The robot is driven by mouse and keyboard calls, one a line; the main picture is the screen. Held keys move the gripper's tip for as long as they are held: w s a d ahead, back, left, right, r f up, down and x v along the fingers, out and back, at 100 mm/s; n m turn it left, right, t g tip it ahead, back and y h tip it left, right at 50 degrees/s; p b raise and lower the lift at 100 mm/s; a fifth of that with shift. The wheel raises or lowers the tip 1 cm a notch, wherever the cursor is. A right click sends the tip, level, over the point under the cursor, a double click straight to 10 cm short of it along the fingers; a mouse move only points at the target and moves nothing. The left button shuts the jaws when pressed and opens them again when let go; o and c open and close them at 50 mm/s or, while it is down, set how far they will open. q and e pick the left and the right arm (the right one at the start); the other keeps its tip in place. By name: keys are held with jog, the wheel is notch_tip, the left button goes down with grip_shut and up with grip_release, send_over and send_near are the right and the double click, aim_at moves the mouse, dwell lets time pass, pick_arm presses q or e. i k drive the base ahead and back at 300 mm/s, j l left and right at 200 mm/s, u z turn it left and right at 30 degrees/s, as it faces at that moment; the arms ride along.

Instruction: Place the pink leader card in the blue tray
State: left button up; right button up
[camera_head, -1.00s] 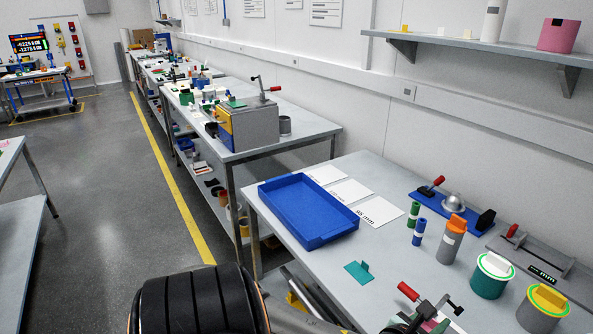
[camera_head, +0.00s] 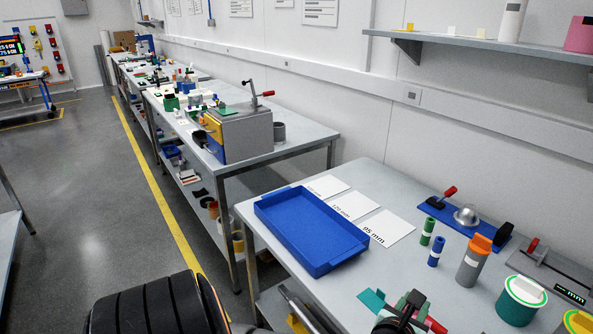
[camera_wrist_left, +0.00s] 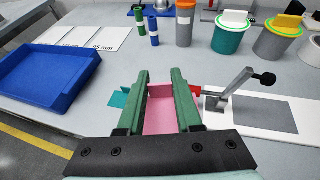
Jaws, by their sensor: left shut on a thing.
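The pink leader card (camera_wrist_left: 160,115) is between the green fingers of my left gripper (camera_wrist_left: 161,82) in the left wrist view. The gripper is shut on it, above the bench. In the head view my left gripper (camera_head: 408,302) shows at the bottom edge, where the card cannot be made out. The empty blue tray (camera_head: 308,222) lies on the bench, left of and beyond the gripper. It also shows at the left of the left wrist view (camera_wrist_left: 45,75). My right gripper is not in view.
A teal piece (camera_head: 372,299) lies between gripper and tray. A toggle clamp (camera_wrist_left: 235,92) with a red handle stands right of the gripper. White cards (camera_head: 388,227), green and blue cylinders, an orange-topped grey cylinder (camera_head: 472,262) and lidded pots (camera_head: 519,302) are beyond.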

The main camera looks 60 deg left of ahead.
aim_at(306, 229)
jog(key=j+u, duration=0.15)
jog(key=j, duration=0.4)
jog(key=i+j+u, duration=0.1)
jog(key=j, duration=0.4)
jog(key=i+j+u, duration=0.15)
jog(key=j, duration=0.4)
